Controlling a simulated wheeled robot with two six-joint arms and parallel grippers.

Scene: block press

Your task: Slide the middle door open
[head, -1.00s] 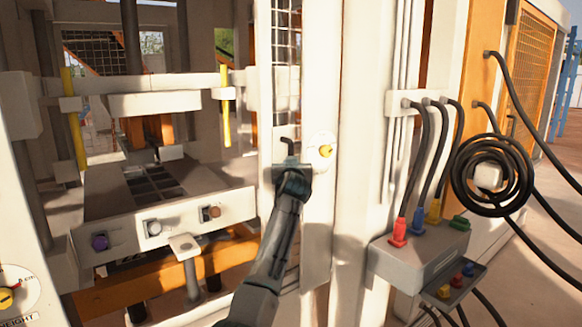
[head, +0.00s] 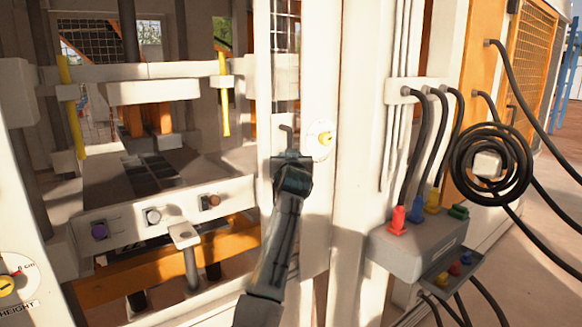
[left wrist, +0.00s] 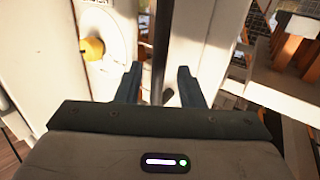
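The middle door is a narrow white-framed panel with a mesh window (head: 262,70), standing upright right of the press opening. A dark hooked handle (head: 287,132) shows on it just above my left gripper (head: 291,160). In the left wrist view, the handle shows as a dark upright bar (left wrist: 161,45) between the two spread fingers of my left gripper (left wrist: 159,85). I see a gap on each side of the bar, so the gripper is open. How deep the bar sits between the fingers is hard to tell. My right gripper is in neither view.
A yellow knob (head: 325,138) on a round white plate is close right of the handle. The press (head: 140,215) with several buttons is at left. A grey socket box (head: 415,250), plugged cables and a coiled black cable (head: 492,165) are at right.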

